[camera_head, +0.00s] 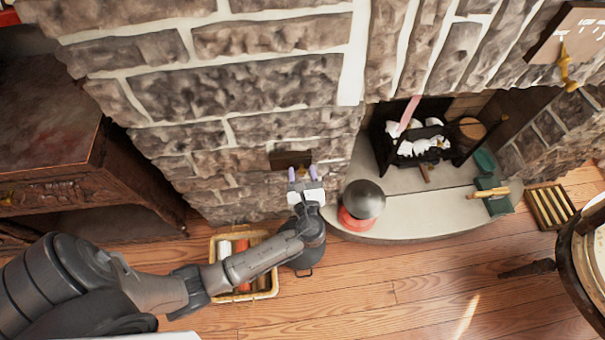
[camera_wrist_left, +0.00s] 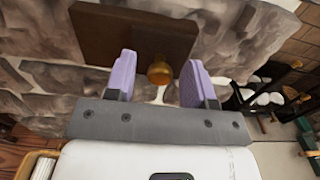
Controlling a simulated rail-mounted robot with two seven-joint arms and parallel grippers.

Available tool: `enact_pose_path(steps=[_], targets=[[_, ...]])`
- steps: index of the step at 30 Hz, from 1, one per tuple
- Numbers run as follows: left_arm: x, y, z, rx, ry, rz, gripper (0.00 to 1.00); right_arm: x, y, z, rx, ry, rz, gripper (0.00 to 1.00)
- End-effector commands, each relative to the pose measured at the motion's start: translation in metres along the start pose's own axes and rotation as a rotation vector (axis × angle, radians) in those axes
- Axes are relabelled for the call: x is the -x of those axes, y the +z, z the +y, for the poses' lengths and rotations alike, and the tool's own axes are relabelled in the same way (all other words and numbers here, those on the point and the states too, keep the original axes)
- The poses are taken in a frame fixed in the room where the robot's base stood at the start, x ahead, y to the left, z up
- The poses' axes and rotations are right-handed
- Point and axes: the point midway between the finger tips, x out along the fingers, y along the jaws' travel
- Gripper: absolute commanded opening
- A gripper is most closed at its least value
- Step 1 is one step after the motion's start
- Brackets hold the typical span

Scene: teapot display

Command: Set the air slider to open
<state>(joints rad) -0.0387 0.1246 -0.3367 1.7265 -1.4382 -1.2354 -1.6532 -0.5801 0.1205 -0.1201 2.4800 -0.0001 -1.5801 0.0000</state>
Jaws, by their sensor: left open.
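The air slider is a dark brown plate (camera_head: 291,160) on the stone wall left of the fireplace opening, with a small brass knob (camera_wrist_left: 160,72) at its lower edge in the left wrist view. My left gripper (camera_head: 302,173) is open in front of the plate. In the left wrist view its two purple fingers (camera_wrist_left: 158,80) stand either side of the brass knob, apart from it, with the knob nearer the middle. Whether the fingertips reach as far as the knob is hard to tell. My right gripper is not in view.
A fireplace with a grate of white logs (camera_head: 422,150) lies to the right. A grey-domed red pot (camera_head: 362,200) stands on the hearth (camera_head: 438,217). A yellow-rimmed basket (camera_head: 270,293) sits on the floor below my left arm. A carved dark cabinet (camera_head: 45,130) stands left.

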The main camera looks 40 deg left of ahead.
Motion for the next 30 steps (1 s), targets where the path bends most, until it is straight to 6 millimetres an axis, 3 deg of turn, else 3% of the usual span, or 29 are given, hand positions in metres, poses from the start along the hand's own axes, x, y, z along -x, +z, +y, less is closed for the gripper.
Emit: enact_pose_path(steps=[6, 21, 30], targets=[[-0.0001, 0.0003, 0.0, 0.0, 0.0, 0.0, 0.48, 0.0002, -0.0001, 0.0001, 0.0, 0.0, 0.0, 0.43], [0.0002, 0.0001, -0.0001, 0.0, 0.0, 0.0, 0.01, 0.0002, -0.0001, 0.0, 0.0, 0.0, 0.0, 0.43], [0.0012, 0.0022, 0.001, -0.002, -0.006, 0.0, 0.0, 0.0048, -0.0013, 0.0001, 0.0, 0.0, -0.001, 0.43]])
